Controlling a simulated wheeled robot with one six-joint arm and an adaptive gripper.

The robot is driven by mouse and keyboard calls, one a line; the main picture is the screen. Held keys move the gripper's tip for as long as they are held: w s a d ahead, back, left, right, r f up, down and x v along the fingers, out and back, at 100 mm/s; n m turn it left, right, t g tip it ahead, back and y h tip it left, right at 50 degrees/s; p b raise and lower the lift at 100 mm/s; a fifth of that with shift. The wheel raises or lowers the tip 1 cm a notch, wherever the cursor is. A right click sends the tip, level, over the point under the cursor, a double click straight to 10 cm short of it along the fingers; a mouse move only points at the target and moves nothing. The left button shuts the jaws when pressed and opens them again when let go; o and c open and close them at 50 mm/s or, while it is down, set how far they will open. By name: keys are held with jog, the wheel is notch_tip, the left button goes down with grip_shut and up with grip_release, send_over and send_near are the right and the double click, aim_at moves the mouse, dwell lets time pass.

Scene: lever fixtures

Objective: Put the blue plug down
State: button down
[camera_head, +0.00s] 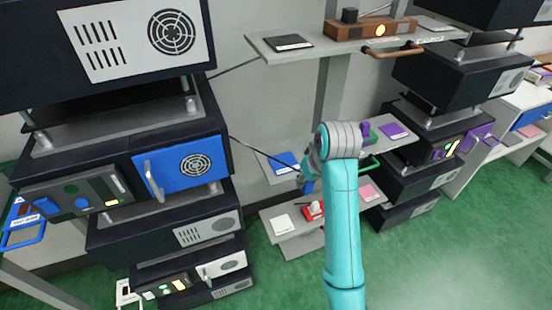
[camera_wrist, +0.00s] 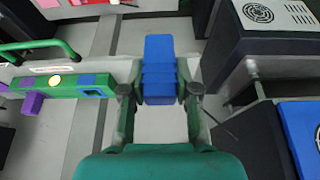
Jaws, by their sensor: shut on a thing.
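The blue plug (camera_wrist: 158,68) is a blue ribbed block in the middle of the wrist view. My gripper (camera_wrist: 158,92) is shut on it, with one finger on each side. In the head view the plug (camera_head: 307,186) shows as a small blue patch below my gripper (camera_head: 311,168), mostly hidden by my arm. A blue pad (camera_head: 284,162) lies on the middle shelf (camera_head: 266,172), left of my gripper. In the wrist view, a green socket strip (camera_wrist: 62,88) is left of the plug, with a purple plug (camera_wrist: 33,103) in it.
A purple pad (camera_head: 394,131) lies right of my arm. A lower shelf holds a white pad (camera_head: 283,223) and a red strip (camera_head: 312,210). Dark equipment boxes with a blue door (camera_head: 180,168) stand at left. A dark cable runs from the boxes towards my gripper.

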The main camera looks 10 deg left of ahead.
jog(key=w+a, duration=0.3)
jog(key=w, duration=0.1)
jog(key=w+a, duration=0.3)
jog(key=w, duration=0.2)
jog(key=w+a, duration=0.3)
jog(key=w, duration=0.1)
jog(key=shift+w, duration=0.3)
jog(key=shift+f, duration=1.7)
jog(key=shift+f, duration=0.1)
jog(key=c, duration=0.9)
grip_release()
jog(key=shift+o, duration=0.2)
